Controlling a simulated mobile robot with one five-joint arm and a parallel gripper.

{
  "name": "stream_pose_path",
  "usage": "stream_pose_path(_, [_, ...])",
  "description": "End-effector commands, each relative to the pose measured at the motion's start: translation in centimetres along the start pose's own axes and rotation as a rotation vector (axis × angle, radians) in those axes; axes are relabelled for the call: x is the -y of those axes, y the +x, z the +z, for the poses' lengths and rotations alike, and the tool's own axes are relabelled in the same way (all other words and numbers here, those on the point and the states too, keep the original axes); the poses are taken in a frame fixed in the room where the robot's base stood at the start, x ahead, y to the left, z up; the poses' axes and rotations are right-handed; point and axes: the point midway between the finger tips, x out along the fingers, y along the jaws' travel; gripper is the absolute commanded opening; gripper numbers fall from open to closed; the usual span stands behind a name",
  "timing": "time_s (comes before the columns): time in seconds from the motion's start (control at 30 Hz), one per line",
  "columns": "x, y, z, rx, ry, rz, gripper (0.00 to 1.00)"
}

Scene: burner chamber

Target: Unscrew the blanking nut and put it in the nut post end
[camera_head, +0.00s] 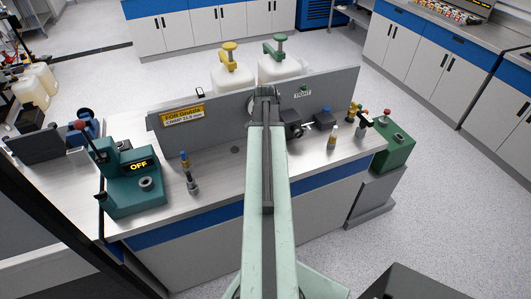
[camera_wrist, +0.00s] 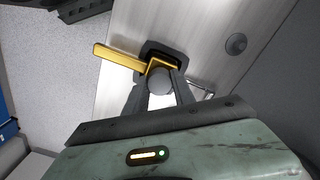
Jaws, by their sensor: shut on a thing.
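My gripper (camera_head: 265,92) is at the upright grey panel behind the bench, mostly hidden by my own arm in the head view. In the wrist view my gripper (camera_wrist: 160,82) has its fingers closed around a round grey piece, which looks like the blanking nut (camera_wrist: 159,79). A yellow L-shaped bar (camera_wrist: 118,57) lies beside it, with a dark frame behind. I cannot tell whether the nut is still threaded on. I cannot tell which is the nut post end.
A green device reading OFF (camera_head: 130,180) stands at the bench's left end. A small bottle (camera_head: 332,137), black fittings (camera_head: 293,130) and a green box (camera_head: 393,146) are on the right. Two white jugs (camera_head: 232,79) stand behind the panel (camera_head: 340,90). The bench front is mostly clear.

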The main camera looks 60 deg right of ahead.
Motion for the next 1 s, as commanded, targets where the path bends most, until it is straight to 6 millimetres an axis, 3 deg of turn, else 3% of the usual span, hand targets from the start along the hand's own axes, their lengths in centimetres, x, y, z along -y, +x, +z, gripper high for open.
stream_pose_path(0.43, [0.0, -1.4, 0.0, 0.000, 0.000, 0.000, 0.00])
stream_pose_path(0.8, [0.0, -1.5, 0.0, 0.000, 0.000, 0.000, 0.00])
stream_pose_path(1.0, [0.0, -2.9, 0.0, 0.000, 0.000, 0.000, 0.00])
